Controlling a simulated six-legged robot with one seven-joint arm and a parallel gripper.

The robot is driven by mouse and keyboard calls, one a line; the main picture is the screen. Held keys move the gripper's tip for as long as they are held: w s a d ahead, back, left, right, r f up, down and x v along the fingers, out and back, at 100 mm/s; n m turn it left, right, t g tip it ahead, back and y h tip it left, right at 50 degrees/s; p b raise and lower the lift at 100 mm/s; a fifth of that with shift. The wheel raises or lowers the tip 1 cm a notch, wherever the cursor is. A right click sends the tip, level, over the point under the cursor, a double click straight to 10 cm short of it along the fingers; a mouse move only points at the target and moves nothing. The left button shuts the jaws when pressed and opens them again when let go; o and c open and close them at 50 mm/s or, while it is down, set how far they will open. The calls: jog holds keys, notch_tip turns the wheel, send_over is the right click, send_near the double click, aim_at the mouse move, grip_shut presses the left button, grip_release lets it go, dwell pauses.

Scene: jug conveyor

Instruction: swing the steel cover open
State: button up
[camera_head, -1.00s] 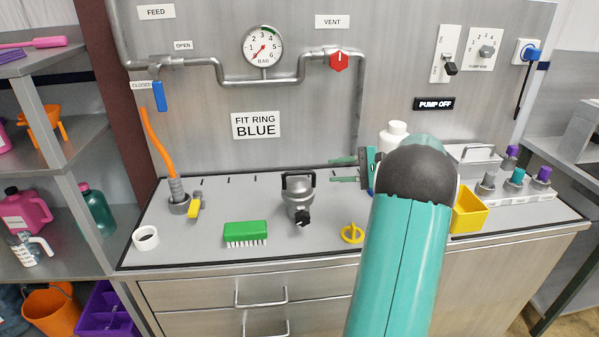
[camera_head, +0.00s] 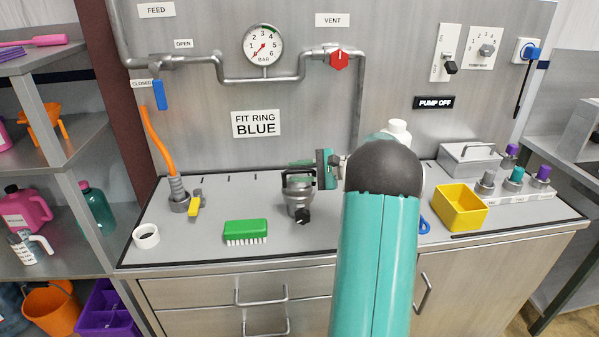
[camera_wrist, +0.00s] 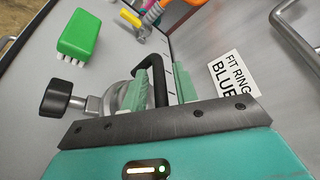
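A round steel housing (camera_head: 297,201) with a steel cover, a black handle (camera_head: 291,178) and a black knob (camera_head: 302,217) stands mid-bench. The cover looks closed. My gripper (camera_head: 303,173) reaches in from the right at the height of the handle. In the wrist view the black handle (camera_wrist: 159,82) passes between the green fingers of my gripper (camera_wrist: 164,78), one on each side. The fingers look apart, and I cannot tell whether either touches the handle. The black knob also shows there (camera_wrist: 56,98) at left. The housing is partly hidden behind my gripper.
A green brush (camera_head: 246,231) lies left of the housing, with a white ring (camera_head: 146,237) farther left. An orange hose (camera_head: 158,148) rises at back left. A yellow bin (camera_head: 460,207) and a lidded steel box (camera_head: 468,161) stand at right. Wall pipes run behind.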

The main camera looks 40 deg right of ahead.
grip_shut()
jog(key=shift+r, duration=0.1)
